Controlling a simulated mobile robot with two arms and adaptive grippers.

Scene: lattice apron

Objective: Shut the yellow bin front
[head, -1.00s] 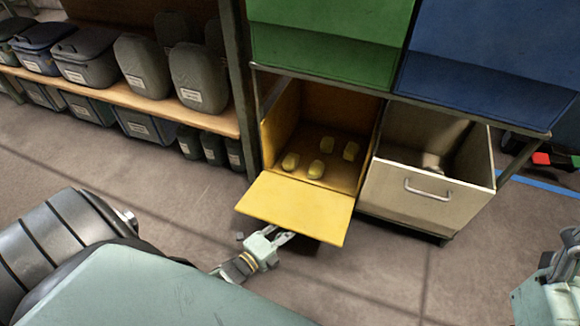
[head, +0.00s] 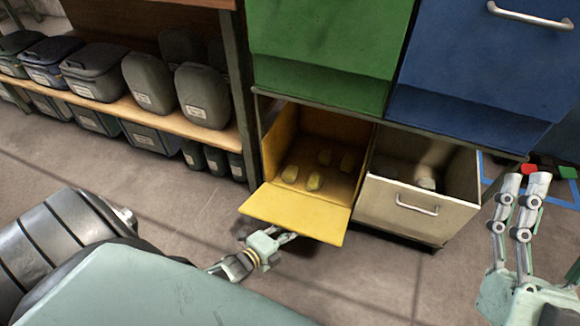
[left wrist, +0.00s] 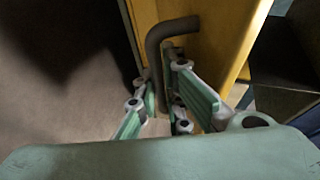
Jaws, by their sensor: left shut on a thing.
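The yellow bin (head: 318,135) sits in the bottom of the rack, its front (head: 300,212) swung down and outward, so the bin stands open. Several small yellowish pieces (head: 314,181) lie inside. My left gripper (head: 286,238) is at the outer side of the front, near its lower edge. In the left wrist view my left gripper (left wrist: 163,110) is shut on a dark bent handle (left wrist: 170,35) on the yellow front (left wrist: 215,45). The head view hides this handle. My right gripper (head: 525,180) is raised at the right, away from the bin; its finger gap is unclear.
A beige bin (head: 400,210) with a metal handle stands just right of the yellow one. A green bin (head: 325,50) and a blue bin (head: 480,70) are above. A shelf (head: 110,103) with grey containers is at left. The floor (head: 180,210) in front is clear.

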